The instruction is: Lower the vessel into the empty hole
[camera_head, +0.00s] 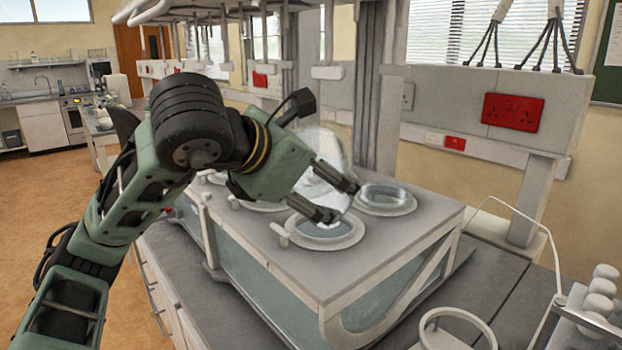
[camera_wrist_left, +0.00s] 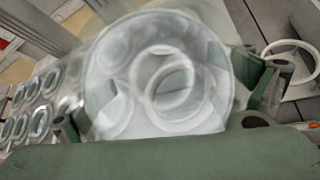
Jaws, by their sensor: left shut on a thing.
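My left gripper (camera_head: 338,197) is shut on a clear glass vessel (camera_head: 328,160) and holds it above the grey top of the tester (camera_head: 300,268). In the left wrist view the vessel (camera_wrist_left: 155,75) fills the middle between the two fingers, and round holes show through it. A ringed hole (camera_head: 325,234) lies in the tester's top just below the gripper; one finger covers part of its rim. A second ringed hole (camera_head: 385,198) with glass in it sits to the right. My right gripper is not in view.
More ringed holes show behind my arm and at the left of the left wrist view (camera_wrist_left: 40,120). A white ring stand (camera_head: 455,325) is on the bench at front right. A thin white cable (camera_head: 535,225) and several white knobs (camera_head: 600,290) are at right. Hanging stirrer parts (camera_head: 327,72) are above.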

